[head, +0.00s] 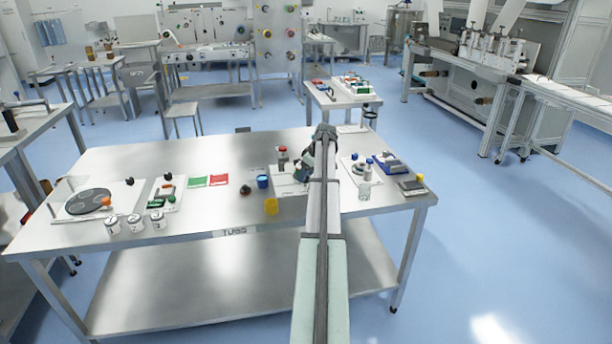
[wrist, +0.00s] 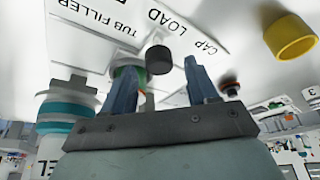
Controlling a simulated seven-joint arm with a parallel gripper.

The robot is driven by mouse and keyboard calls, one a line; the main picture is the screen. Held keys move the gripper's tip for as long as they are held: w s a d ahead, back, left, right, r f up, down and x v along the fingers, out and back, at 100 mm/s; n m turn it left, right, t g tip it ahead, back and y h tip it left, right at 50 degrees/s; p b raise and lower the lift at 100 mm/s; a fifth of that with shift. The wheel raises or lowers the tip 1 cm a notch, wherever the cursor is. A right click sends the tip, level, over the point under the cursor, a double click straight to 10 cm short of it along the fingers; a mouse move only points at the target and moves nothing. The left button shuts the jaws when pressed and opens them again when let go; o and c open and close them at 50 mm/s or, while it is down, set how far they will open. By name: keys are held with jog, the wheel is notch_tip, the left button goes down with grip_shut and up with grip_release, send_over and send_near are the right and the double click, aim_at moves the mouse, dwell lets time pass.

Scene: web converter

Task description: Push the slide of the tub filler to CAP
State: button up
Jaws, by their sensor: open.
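The tub filler is a white panel in the wrist view (wrist: 110,12), printed TUB FILLER, LOAD and CAP. In the head view its pale base (head: 285,177) is on the steel table, partly hidden by my arm. A round black knob (wrist: 158,60), seemingly the slide's handle, stands by the LOAD lettering, with a green part beside it. My gripper (wrist: 160,78) is open, its two blue-grey fingers apart. The knob appears between the fingers in the picture; contact cannot be told. In the head view the gripper is largely hidden by my arm.
A yellow cup (wrist: 290,38) is at the right of the wrist view. A teal-and-white container (wrist: 68,112) is close at left. In the head view a blue cup (head: 262,182) stands left of the filler, and a blue tray (head: 390,165) lies right of my arm.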

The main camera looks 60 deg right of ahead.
jog(key=shift+w+f, duration=0.2)
jog(key=shift+f, duration=0.25)
jog(key=shift+c, duration=0.2)
grip_shut()
